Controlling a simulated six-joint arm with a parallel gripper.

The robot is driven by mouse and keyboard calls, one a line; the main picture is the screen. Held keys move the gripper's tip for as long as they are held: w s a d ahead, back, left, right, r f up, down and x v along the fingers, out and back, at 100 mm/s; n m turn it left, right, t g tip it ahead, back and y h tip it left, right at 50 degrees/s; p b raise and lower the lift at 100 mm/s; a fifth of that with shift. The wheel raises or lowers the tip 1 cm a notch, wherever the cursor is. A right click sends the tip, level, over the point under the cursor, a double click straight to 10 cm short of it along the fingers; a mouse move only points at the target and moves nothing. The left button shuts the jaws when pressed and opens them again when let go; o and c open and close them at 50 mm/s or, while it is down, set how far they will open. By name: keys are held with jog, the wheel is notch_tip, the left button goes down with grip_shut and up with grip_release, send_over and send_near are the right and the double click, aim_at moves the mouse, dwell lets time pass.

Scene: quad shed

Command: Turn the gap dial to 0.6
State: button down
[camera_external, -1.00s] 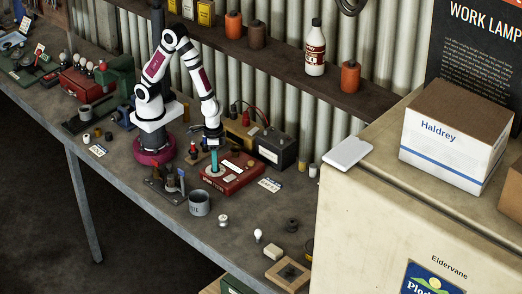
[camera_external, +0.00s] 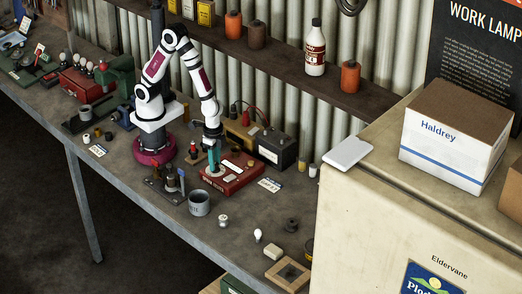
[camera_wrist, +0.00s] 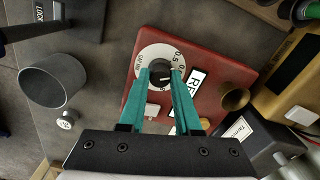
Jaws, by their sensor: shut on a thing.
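The gap dial (camera_wrist: 145,57) is a white disc with black numerals on a red box (camera_wrist: 205,40); its dark knob (camera_wrist: 159,76) stands at its centre. The red box also shows in the external view (camera_external: 240,181) on the bench. My gripper (camera_wrist: 161,72) has teal fingers, pointing down and shut on the knob. In the external view my gripper (camera_external: 211,172) is at the box's left end. A "0.5" shows on the dial near the right finger; the fingers hide part of the scale, and I cannot tell the exact setting.
A grey cup (camera_external: 199,203) and a small bracket fixture (camera_external: 165,185) stand in front of the box.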

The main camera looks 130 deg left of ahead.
jog(key=shift+m, duration=0.7)
jog(key=c, duration=0.6)
grip_release()
notch_tip(320, 180, up, 16)
